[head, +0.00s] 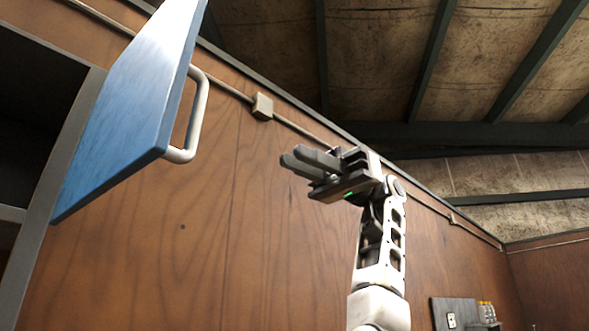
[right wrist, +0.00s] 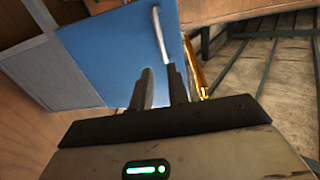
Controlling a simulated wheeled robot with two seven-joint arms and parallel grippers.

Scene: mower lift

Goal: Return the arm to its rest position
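My right arm rises from the bottom of the head view, and its gripper (head: 294,160) points left in mid-air. In the right wrist view the two dark fingers (right wrist: 159,76) stand a little apart with nothing between them. A blue door (head: 135,105) hangs swung out from a grey cabinet (head: 55,165) at the left. Its pale bar handle (head: 198,115) is left of the gripper and clear of the fingertips in the head view. In the right wrist view the handle (right wrist: 160,36) shows beyond the fingers. My left gripper is not in view.
A brown wood-panelled wall (head: 200,240) stands behind, with a conduit and a small junction box (head: 262,106). A dark panel (head: 455,312) and small bottles (head: 487,312) are at the lower right. Dark beams cross the ceiling. Open air surrounds the gripper.

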